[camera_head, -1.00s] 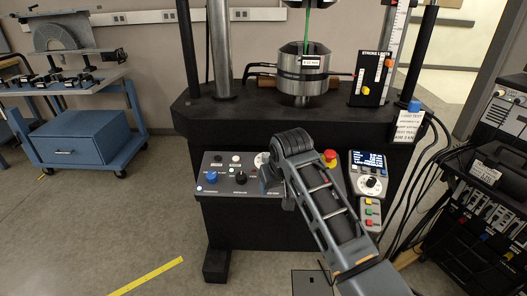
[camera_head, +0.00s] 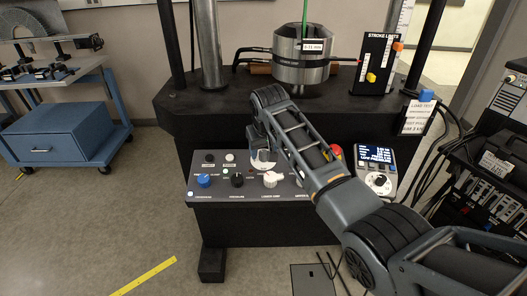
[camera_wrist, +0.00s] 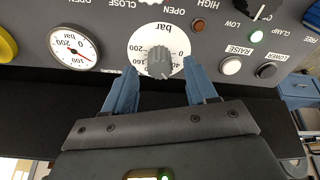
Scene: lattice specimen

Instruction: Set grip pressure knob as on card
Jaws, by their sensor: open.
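The grip pressure knob (camera_wrist: 159,62) is a grey ribbed knob on a round white dial marked "bar", seen upside down in the wrist view. My gripper (camera_wrist: 160,72) is open, with one blue finger on each side of the knob. The fingers look close to the dial; I cannot tell whether they touch the knob. Its pointer setting is not clear. In the head view my gripper (camera_head: 262,146) is over the dial (camera_head: 263,160) and hides much of it. The card (camera_head: 416,116), headed "LOAD TEST", hangs at the machine's right; its smaller lines are unreadable.
A round gauge with a red needle (camera_wrist: 75,48) sits beside the dial. A display box (camera_head: 376,172) stands right.

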